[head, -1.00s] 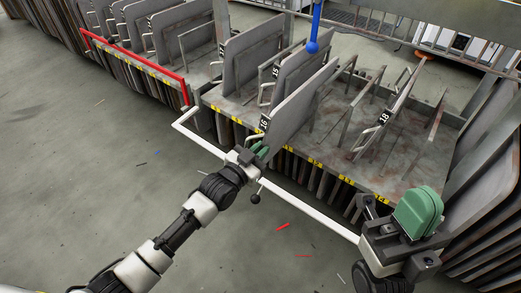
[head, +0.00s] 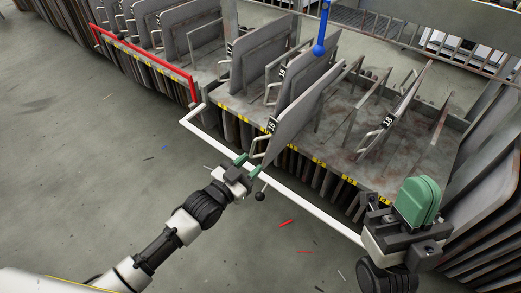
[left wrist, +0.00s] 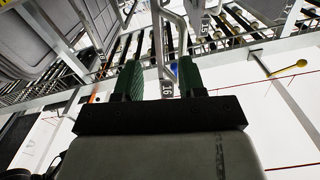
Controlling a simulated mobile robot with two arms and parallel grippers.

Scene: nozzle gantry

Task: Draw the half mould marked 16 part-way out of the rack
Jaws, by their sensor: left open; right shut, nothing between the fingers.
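The half mould marked 16 (head: 298,112) is a grey upright plate in the rack (head: 345,160), with a black tag and a pale handle at its front. Its front end stands out past the rack's front edge, further than its neighbours. My left gripper (head: 248,165) is open at the handle. My right gripper (head: 418,202) is shut and empty at the lower right, away from the mould.
Moulds marked 15 (head: 300,72) and 18 (head: 405,100) stand either side of it. A blue rod with a ball end (head: 319,48) hangs over the rack. A white rail (head: 310,207) runs along the front, a red rail (head: 145,62) further left. The floor at left is clear.

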